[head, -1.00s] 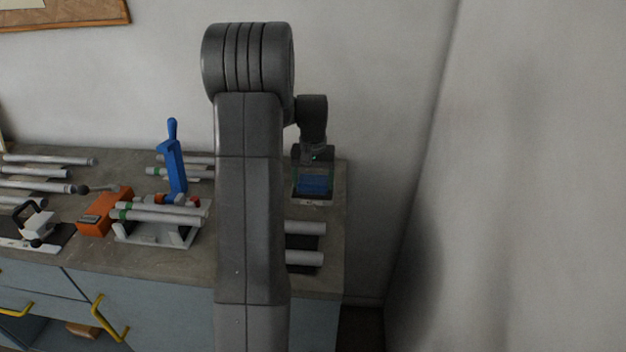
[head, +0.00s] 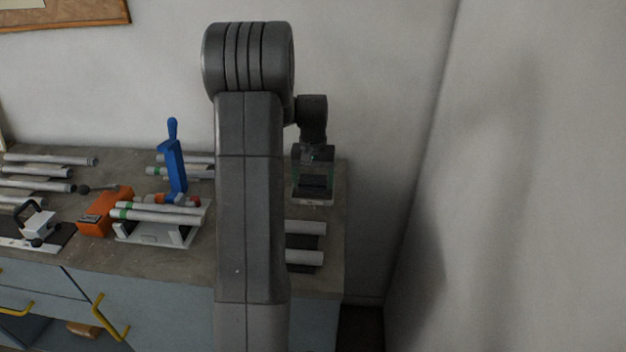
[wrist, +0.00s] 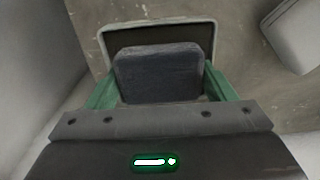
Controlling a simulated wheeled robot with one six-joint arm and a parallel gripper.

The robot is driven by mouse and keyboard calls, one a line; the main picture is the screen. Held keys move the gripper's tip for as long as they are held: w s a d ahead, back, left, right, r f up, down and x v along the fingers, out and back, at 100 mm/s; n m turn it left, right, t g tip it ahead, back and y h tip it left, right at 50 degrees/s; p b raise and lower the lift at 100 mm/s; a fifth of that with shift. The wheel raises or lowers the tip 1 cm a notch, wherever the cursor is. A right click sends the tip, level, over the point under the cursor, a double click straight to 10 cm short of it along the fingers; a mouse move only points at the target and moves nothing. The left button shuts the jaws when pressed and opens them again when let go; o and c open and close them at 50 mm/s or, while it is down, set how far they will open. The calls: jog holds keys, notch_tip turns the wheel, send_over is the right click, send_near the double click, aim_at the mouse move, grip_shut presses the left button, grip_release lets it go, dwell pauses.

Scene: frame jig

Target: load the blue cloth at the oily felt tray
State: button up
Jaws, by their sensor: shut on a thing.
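My gripper (head: 314,178) is at the right end of the bench, pointing down over the felt tray (head: 313,203). In the wrist view its green fingers are shut on the cloth (wrist: 160,72), a rounded block that now looks dark grey-blue. The tray (wrist: 157,27) shows behind the cloth, with a pale rim and dark felt inside. The cloth covers the near part of the tray. I cannot tell whether the cloth touches the felt.
Left of my arm are a blue upright handle (head: 173,165), an orange block (head: 104,211) and a jig with pale tubes (head: 160,218). More tubes (head: 304,258) lie in front of the tray. A wall stands close on the right.

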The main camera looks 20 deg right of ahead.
aim_at(313, 179)
jog(key=shift+r+p, duration=2.6)
jog(key=shift+r, duration=0.9)
jog(key=shift+f, duration=0.1)
